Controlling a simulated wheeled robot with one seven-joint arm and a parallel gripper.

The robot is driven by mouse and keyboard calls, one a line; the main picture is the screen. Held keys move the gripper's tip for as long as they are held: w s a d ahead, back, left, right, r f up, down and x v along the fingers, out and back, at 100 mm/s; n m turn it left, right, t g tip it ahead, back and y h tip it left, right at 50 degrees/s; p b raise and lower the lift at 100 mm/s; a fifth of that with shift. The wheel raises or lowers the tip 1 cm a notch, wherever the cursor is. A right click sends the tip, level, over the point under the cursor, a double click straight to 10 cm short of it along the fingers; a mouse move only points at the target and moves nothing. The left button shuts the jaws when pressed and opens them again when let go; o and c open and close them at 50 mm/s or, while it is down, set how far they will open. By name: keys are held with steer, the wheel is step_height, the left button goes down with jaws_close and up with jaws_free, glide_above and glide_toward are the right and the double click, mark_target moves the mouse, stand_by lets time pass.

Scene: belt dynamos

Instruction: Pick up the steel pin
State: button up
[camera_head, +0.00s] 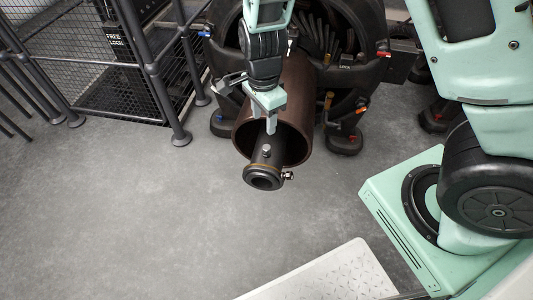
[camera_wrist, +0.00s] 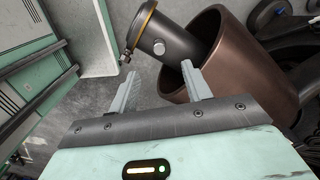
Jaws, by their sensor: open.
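The steel pin (camera_head: 266,149) is a small, bright, short stub on the side of a dark cylinder (camera_head: 264,159), which juts out of the mouth of a wide brown tube (camera_head: 300,105). In the wrist view the pin (camera_wrist: 159,47) shows as a pale round head on the cylinder (camera_wrist: 172,48), beyond and roughly between my fingertips. My gripper (camera_head: 264,122) is open and empty, above the tube's mouth and close to the pin. Both fingers of my gripper (camera_wrist: 160,69) show apart in the wrist view. The pin's lower part is hidden in the cylinder.
The brown tube's rim (camera_wrist: 212,50) is close beside my right finger in the wrist view. A collar (camera_head: 263,177) with a small side fitting (camera_head: 288,176) ends the cylinder. A railing (camera_head: 150,70) stands at left. The grey floor (camera_head: 170,230) in front is clear.

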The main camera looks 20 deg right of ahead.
steer(key=b, duration=0.2)
glide_above(267, 147)
steer(key=f, duration=0.6)
steer(key=shift+w+a, duration=0.1)
steer(key=shift+a, duration=0.3)
steer(key=f, duration=0.1)
steer(key=f+b, duration=0.1)
steer(key=f, duration=0.3)
steer(key=shift+d+b, duration=0.4)
jaws_close()
